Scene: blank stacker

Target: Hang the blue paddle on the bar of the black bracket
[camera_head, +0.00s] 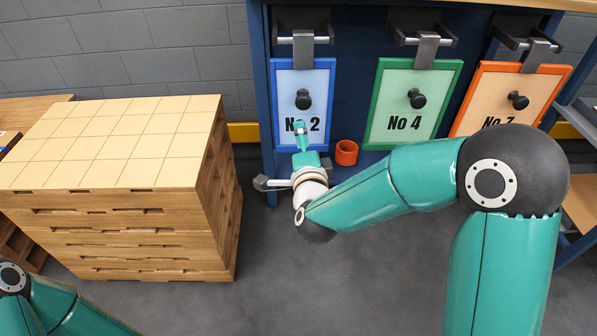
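The blue paddle (318,80) is a blue-framed white panel marked No 2 with a black knob (303,99) at its middle. It hangs upright at the back, its grey hook (303,50) at the bar (284,40) of the black bracket (314,18); the exact contact is too small to tell. My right gripper (295,173) is below and in front of the paddle, its fingers spread and empty, apart from the knob. My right wrist covers part of the paddle's lower edge. My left arm shows only at the bottom left; its gripper is out of view.
A green No 4 paddle (433,85) and an orange No 7 paddle (545,88) hang to the right on similar brackets. An orange-red ring-shaped object (346,153) is below the blue and green paddles. A wooden block stack (130,145) stands left. Grey floor (330,290) is clear in front.

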